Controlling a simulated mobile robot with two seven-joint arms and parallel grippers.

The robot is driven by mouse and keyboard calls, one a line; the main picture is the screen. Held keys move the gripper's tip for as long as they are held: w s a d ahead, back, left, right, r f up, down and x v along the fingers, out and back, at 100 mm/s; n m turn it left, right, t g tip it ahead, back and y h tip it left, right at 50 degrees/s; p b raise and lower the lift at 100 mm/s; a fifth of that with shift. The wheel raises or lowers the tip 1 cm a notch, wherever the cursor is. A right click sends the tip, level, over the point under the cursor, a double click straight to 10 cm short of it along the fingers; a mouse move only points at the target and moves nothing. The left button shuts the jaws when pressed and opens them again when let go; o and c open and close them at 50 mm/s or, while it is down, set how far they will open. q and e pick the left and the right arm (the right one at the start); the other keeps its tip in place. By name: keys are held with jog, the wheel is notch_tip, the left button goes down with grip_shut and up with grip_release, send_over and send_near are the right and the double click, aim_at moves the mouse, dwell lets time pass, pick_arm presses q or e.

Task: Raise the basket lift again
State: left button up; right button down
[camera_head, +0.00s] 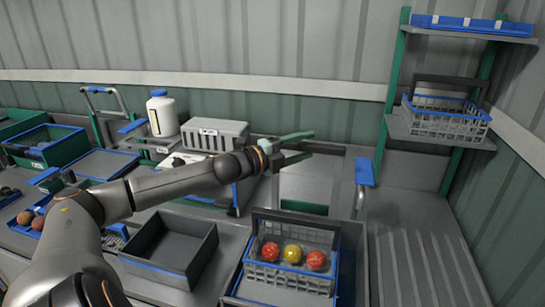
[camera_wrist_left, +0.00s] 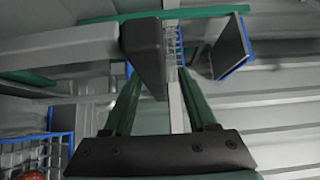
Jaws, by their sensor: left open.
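A grey wire basket (camera_head: 262,276) with blue edging and a dark handle holds two red tomatoes and a yellow one. It stands low at the front centre in the head view. A blue-topped lever (camera_head: 364,172) stands to the right of the recessed bay (camera_head: 306,183) behind the basket. My left gripper (camera_head: 305,147) is open, above and behind the basket, left of the lever. In the left wrist view, my green fingers (camera_wrist_left: 160,105) are apart, with a dark block (camera_wrist_left: 145,55) beyond them. I cannot tell whether they touch it. My right gripper is not in view.
An empty grey bin (camera_head: 171,250) stands left of the basket. A white bottle (camera_head: 162,115) and a grey crate (camera_head: 215,134) stand at the back. A green-posted rack at right holds another empty wire basket (camera_head: 445,118) and a blue tray (camera_head: 471,25).

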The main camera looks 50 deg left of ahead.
pick_arm(q)
jog(key=shift+s+f+b, duration=0.2)
jog(key=shift+s+b, duration=0.35)
jog(key=shift+s, duration=0.15)
jog(key=shift+s+r, duration=0.15)
jog(key=shift+v, duration=1.15)
jog(key=shift+s+a+r+p, duration=0.2)
jog(key=shift+s+p, duration=0.1)
jog(key=shift+p, duration=0.35)
jog(key=shift+s+a+p, duration=0.15)
jog(key=shift+s+p, duration=0.45)
jog(key=shift+s, duration=0.05)
jog(key=shift+v, duration=2.7)
